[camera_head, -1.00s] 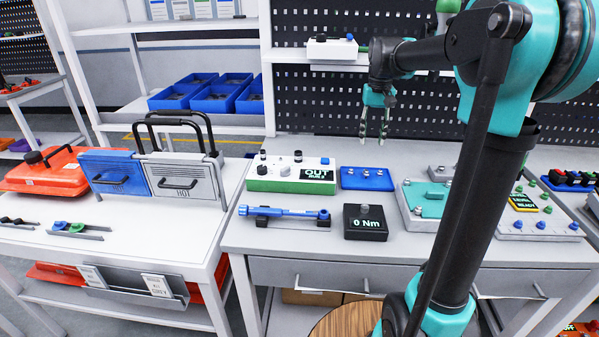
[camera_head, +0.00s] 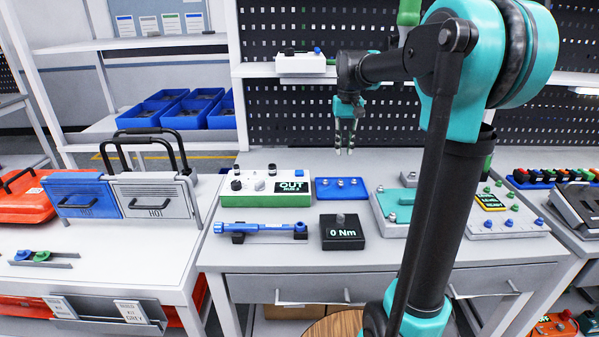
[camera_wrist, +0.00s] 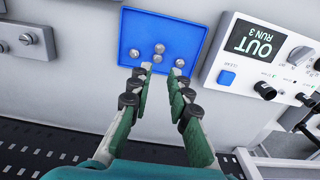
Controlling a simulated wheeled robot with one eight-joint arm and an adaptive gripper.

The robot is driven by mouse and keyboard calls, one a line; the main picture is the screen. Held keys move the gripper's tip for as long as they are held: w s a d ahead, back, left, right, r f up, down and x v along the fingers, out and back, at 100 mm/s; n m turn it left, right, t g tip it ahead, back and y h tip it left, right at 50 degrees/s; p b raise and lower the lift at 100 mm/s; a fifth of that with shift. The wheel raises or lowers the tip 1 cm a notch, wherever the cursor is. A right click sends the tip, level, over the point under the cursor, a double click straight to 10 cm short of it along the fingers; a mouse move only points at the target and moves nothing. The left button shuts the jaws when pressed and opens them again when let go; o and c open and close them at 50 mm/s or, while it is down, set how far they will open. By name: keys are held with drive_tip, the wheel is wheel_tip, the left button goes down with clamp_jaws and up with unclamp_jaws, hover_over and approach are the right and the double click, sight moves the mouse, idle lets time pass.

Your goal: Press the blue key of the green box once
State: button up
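The green box (camera_head: 262,199) is white-topped with a green lower part and stands on the bench left of the blue plate. Its dark display reads "OUT RUN 3". Its blue key (camera_wrist: 226,77) is a small square beside the display in the wrist view. It also shows as a small blue spot above the display in the head view (camera_head: 299,173). My gripper (camera_head: 344,152) hangs fingers-down above the blue plate, right of the green box. In the wrist view the two green fingers (camera_wrist: 161,71) are apart with nothing between them. They are clear of the key.
The blue plate (camera_head: 341,195) with several metal studs lies under the fingers. A black "0 Nm" box (camera_head: 356,233) and a blue torque wrench (camera_head: 262,228) are in front. A grey-and-teal fixture (camera_head: 388,214) stands right. A shelf with a small white box (camera_head: 301,64) is behind.

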clamp_jaws()
idle(1.1)
